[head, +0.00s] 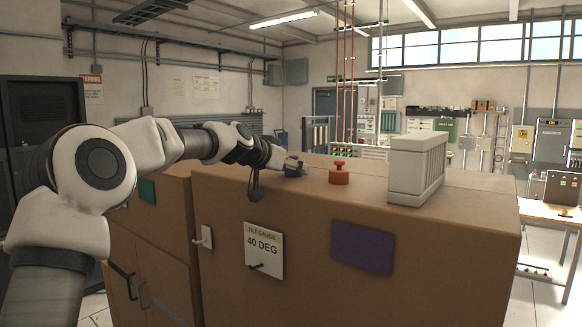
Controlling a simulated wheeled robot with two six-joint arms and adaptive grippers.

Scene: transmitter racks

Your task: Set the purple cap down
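The purple cap (294,167) is small and dark, at the end of my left gripper, low over or on the top of the brown cabinet (465,205). I cannot tell whether it touches the top. My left gripper (281,161) reaches in from the left and meets the cap. Its fingers are too small and too hidden to tell whether they are shut on it. A purple panel (362,247) is on the cabinet's front. My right gripper is not in view.
An orange cap (339,177) with a knob stands on the cabinet top, right of the purple cap. A white finned block (417,170) stands further right. A tilt gauge plate (264,249) reading 40 DEG is on the cabinet front. The top between orange cap and block is clear.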

